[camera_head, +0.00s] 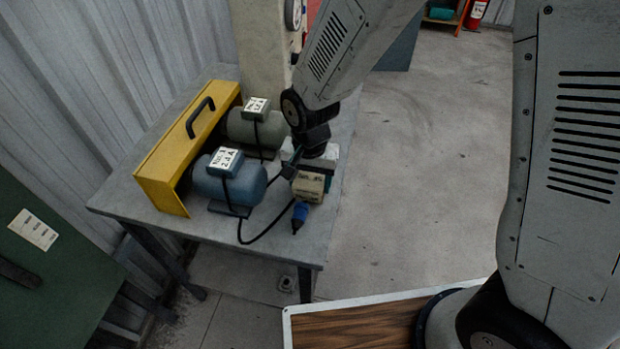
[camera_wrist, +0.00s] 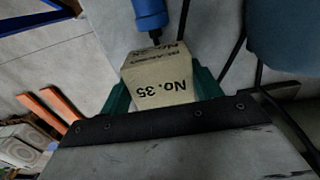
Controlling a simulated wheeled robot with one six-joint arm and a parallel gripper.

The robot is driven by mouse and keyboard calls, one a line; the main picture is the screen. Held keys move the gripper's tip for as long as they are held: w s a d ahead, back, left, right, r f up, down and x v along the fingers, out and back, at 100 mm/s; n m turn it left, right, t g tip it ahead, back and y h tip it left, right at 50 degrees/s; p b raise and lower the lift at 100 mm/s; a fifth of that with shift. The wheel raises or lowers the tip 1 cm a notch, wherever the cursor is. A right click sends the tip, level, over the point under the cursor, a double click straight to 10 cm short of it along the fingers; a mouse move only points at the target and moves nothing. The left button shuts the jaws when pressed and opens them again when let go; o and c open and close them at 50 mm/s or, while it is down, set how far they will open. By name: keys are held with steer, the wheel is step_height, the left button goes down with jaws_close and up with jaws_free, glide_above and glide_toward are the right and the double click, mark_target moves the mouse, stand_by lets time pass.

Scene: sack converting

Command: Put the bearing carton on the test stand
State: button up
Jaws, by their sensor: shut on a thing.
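The bearing carton (camera_head: 309,187) is a small tan box with dark print. In the wrist view the carton (camera_wrist: 160,80) reads "No. 35" and sits between two green fingers. My gripper (camera_head: 318,172) is shut on it, over the right front part of the grey stand (camera_head: 290,235) that bears the motors. I cannot tell whether the carton's underside touches the top. A blue motor (camera_head: 230,182) and a grey-green motor (camera_head: 255,128) stand to the left of the carton. A blue plug (camera_head: 300,212) on a black cable lies close in front of it; the plug (camera_wrist: 150,14) also shows in the wrist view.
A yellow guard (camera_head: 165,165) with a black handle stands behind the motors. A corrugated wall (camera_head: 100,70) is at the left. Black cable runs across the stand top. A wood-topped surface with a white rim (camera_head: 350,325) is in the foreground. Open floor (camera_head: 430,180) lies to the right.

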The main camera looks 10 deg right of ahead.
mark_target(310, 179)
steer(key=shift+f, duration=0.1)
steer(key=o, duration=1.3)
step_height(310, 179, up, 12)
steer(key=s+d+r+n, duration=0.1)
steer(key=s+d+r, duration=0.2)
steer(key=d+r, duration=0.45)
steer(key=s+d+r+n, duration=0.1)
steer(key=s+d+r, duration=0.1)
steer(key=s+d, duration=0.2)
steer(key=s+d+r+n, duration=0.1)
steer(key=s+d, duration=0.4)
steer(key=s, duration=0.1)
steer(key=s+d+r+n+t, duration=0.1)
steer(key=s+d+r, duration=0.1)
steer(key=s+d, duration=0.2)
steer(key=shift+s+d+r, duration=0.2)
steer(key=shift+s, duration=0.2)
steer(key=shift+s+d+r, duration=0.15)
steer(key=shift+s+d, duration=0.05)
steer(key=shift+s, duration=0.15)
